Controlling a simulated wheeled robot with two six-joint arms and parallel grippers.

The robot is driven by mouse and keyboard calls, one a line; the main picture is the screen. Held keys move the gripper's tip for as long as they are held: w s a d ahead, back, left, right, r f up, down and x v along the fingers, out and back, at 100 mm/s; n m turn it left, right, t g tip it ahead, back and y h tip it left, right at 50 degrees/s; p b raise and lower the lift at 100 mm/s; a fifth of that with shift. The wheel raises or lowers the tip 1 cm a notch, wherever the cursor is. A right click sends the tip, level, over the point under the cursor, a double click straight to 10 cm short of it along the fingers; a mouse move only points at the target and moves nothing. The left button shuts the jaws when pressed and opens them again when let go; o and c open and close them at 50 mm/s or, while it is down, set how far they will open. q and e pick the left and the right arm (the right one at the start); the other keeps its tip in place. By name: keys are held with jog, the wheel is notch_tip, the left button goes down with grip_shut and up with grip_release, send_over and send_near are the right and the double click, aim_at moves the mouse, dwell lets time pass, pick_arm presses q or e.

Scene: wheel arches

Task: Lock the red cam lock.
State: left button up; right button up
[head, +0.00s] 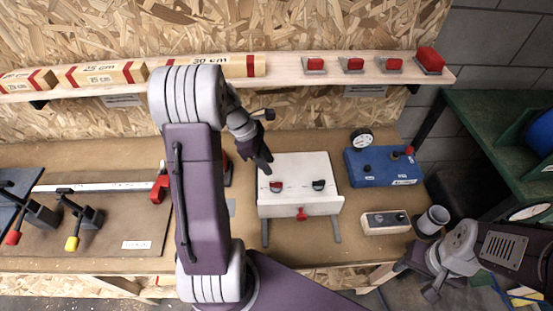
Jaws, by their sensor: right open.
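A white box (300,165) stands on the workbench near the middle of the head view. The red cam lock (276,186) is on its face at the left, with a black cam lock (319,184) to its right. Which way the red lock is turned is too small to tell. My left gripper (263,166) points down just above and behind the red cam lock, apart from it in the picture. Its finger gap is not clear. My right gripper (418,281) is open and empty at the lower right, past the bench's front edge.
A red part (301,213) sits at the box's front edge. A blue unit (382,167) with a gauge, a small switch box (386,222) and a grey cup (433,219) stand to the right. Clamps (86,216) lie at the left. A shelf (285,72) runs behind.

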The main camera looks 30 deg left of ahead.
aim_at(275, 182)
pick_arm(q)
jog(key=x, duration=0.2)
jog(key=s+x, duration=0.1)
jog(key=x, duration=0.3)
jog(key=shift+s+d+f, duration=0.15)
jog(key=shift+s+f, duration=0.1)
jog(key=shift+f, duration=0.2)
jog(key=shift+s+d+f, duration=0.15)
jog(key=shift+d+f, duration=0.15)
jog(key=shift+f, duration=0.2)
pick_arm(e)
jog(key=shift+s+d+r, duration=0.15)
jog(key=shift+s+d, duration=0.05)
jog(key=shift+s, duration=0.3)
jog(key=shift+s+d+r, duration=0.1)
jog(key=shift+s+d, duration=0.05)
jog(key=shift+s, duration=0.3)
pick_arm(q)
jog(key=shift+c, duration=1)
grip_shut()
